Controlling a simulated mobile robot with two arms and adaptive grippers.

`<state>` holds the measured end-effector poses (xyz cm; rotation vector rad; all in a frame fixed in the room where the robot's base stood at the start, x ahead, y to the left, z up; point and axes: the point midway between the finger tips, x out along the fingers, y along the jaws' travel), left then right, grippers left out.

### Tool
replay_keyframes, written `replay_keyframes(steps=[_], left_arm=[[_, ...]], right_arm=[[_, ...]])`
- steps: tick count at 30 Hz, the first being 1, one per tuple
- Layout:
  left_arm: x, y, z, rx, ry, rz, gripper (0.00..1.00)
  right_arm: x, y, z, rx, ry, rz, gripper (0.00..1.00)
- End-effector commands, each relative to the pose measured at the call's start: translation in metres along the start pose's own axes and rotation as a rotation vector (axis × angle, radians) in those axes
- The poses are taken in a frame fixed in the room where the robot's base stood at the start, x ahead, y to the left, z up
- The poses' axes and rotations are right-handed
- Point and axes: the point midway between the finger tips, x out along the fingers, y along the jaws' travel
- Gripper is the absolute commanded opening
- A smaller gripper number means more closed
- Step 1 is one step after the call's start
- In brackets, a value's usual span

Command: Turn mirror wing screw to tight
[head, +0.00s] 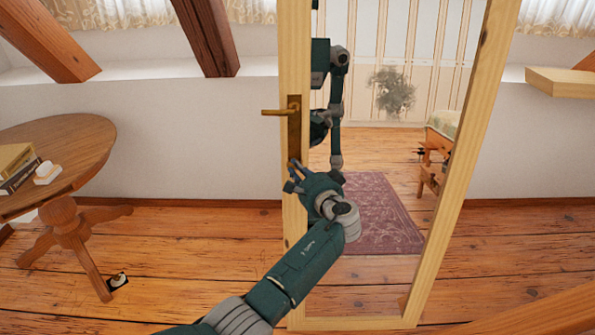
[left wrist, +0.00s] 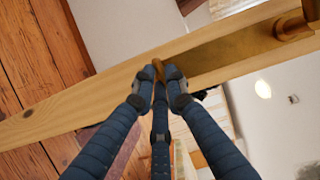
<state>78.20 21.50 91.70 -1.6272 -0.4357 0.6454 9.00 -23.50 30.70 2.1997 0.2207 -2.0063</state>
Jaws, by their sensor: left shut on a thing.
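The mirror (head: 420,290) is a tall glass in a pale wooden frame. Its left post (head: 296,225) carries a brass plate (head: 294,130) with a lever handle (head: 278,112); the plate also shows in the left wrist view (left wrist: 225,52). My left gripper (head: 297,177) is at the post, just below the plate. In the left wrist view its fingers (left wrist: 160,75) are closed around a small brass piece, seemingly the wing screw (left wrist: 158,66); only its tip shows above the fingertips. In the head view the gripper hides the screw. My right gripper is not directly in view.
A round wooden table (head: 85,145) with books (head: 20,170) stands on the left. A small dark-and-white object (head: 118,281) lies by its foot. A wooden shelf (head: 560,82) juts out at upper right. The glass reflects a rug, a plant and my body. Floor (head: 190,245) between table and mirror is clear.

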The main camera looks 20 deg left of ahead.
Motion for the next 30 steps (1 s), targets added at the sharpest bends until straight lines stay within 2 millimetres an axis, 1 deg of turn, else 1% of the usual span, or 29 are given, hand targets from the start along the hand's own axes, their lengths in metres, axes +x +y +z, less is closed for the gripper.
replay_keyframes(steps=[10,11,12,13,23,26,30], left_arm=[[0.000,0.001,0.000,0.001,0.000,0.001,0.00],[0.000,0.001,0.000,0.001,0.000,0.001,0.18],[0.000,0.001,0.000,0.001,0.000,0.001,0.26],[0.000,0.001,0.000,0.001,0.000,0.001,0.31],[-0.002,0.001,0.000,0.000,0.001,0.001,0.31],[-0.012,0.001,-0.001,-0.002,0.002,0.001,0.31],[-0.035,0.002,-0.001,-0.001,0.002,0.002,0.31]], right_arm=[[0.000,0.000,0.000,0.000,0.000,0.000,0.40],[0.000,0.000,0.000,0.000,0.000,0.000,0.40],[0.000,0.000,0.000,0.000,0.000,0.000,0.40],[0.000,0.000,0.000,0.000,0.000,0.000,0.40],[0.000,0.001,0.000,-0.001,0.000,0.001,0.40],[0.000,0.001,0.000,-0.001,0.000,0.001,0.40],[0.000,0.001,0.000,-0.001,0.000,0.001,0.40]])
